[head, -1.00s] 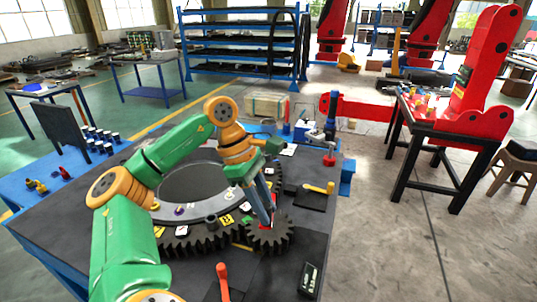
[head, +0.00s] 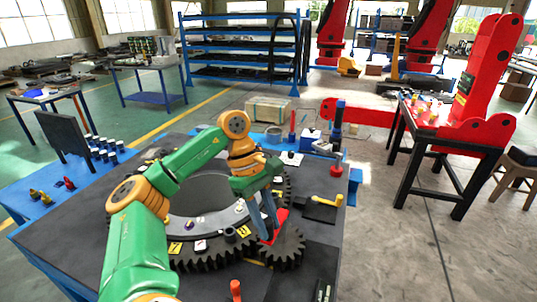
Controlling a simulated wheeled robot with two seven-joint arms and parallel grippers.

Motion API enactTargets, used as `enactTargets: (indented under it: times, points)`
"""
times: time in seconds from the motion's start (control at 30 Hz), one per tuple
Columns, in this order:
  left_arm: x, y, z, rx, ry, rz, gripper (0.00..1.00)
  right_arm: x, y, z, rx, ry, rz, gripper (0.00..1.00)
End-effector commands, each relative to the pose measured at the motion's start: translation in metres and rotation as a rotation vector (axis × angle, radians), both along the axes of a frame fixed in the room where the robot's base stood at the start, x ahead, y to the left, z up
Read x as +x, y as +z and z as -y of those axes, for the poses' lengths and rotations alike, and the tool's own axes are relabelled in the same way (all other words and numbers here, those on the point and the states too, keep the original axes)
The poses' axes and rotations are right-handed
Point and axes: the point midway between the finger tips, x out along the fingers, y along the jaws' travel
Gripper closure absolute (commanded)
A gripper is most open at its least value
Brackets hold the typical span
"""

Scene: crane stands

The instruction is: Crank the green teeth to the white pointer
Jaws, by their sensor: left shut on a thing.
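A large dark toothed ring (head: 205,262) lies flat on the dark bench top, with yellow and white tiles on its rim. A small dark gear (head: 287,252) sits at its front right edge and appears to mesh with it. A red crank arm (head: 280,222) lies over the small gear. My left gripper (head: 268,236) points down there, shut on the red crank, and hides part of it. I cannot make out green teeth or a white pointer for certain; my green left arm covers part of the ring. My right gripper is not in view.
A yellow-handled lever (head: 328,200) on a black plate stands right of the gears. A red-orange handle (head: 236,290) stands at the front edge. Small bottles (head: 105,150) stand at left.

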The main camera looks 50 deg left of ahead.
Motion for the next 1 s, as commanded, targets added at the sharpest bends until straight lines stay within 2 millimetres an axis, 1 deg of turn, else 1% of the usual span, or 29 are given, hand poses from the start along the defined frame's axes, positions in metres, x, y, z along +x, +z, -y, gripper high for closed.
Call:
enactTargets:
  times: [0.43, 0.47, 0.5, 0.53, 0.57, 0.8, 0.87, 0.97, 1.0]
  points:
    - [0.0, 0.002, -0.001, 0.001, 0.001, 0.004, 1.0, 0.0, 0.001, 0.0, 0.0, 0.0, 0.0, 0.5]
    - [0.0, 0.002, -0.001, 0.001, 0.001, 0.004, 0.62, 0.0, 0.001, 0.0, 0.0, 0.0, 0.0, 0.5]
    - [0.0, 0.002, -0.001, 0.001, 0.001, 0.004, 0.52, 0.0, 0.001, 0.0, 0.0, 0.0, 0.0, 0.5]
    - [0.0, 0.002, -0.001, 0.001, 0.001, 0.004, 0.44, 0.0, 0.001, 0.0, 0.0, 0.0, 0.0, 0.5]
    - [0.001, 0.002, -0.001, 0.001, 0.001, 0.004, 0.38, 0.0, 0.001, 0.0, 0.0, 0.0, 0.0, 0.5]
    - [0.0, 0.001, 0.0, 0.0, -0.001, 0.003, 0.38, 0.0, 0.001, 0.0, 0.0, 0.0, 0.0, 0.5]
    - [0.001, 0.004, -0.001, 0.0, 0.0, 0.005, 0.38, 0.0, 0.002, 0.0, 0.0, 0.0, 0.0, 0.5]
    - [0.0, 0.021, -0.007, -0.002, 0.001, 0.009, 0.38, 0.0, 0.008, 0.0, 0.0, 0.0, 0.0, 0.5]
    - [-0.001, 0.031, -0.011, -0.003, 0.001, 0.009, 0.38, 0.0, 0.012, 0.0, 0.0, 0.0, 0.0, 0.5]
